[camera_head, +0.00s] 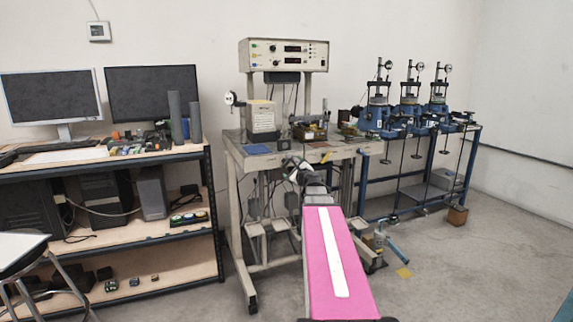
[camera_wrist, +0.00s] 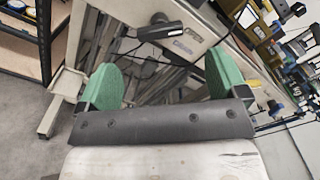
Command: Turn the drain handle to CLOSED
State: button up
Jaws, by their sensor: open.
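A black handle (camera_wrist: 162,31) is mounted on the pale front panel of the workbench in the wrist view. Its bar lies nearly level, rising slightly to the right, with a round black knob or pivot just above it. Small label plates (camera_wrist: 182,45) sit below and right of it; their words are too small to read. My gripper (camera_wrist: 160,78) is open, with two green finger pads wide apart and nothing between them. The handle appears ahead of the pads and apart from them. In the head view my gripper (camera_head: 303,172) is at the bench front and the handle cannot be made out.
The workbench (camera_head: 350,150) carries a beige box (camera_head: 261,117) and an instrument console (camera_head: 288,54). A shelf unit (camera_head: 180,237) with monitors stands left. Blue test stands (camera_head: 408,112) stand right on a blue frame.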

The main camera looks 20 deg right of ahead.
aim_at(287, 163)
jog(key=w, duration=0.8)
jog(key=shift+w+a, duration=0.15)
jog(key=shift+w, duration=0.2)
jog(key=c, duration=0.9)
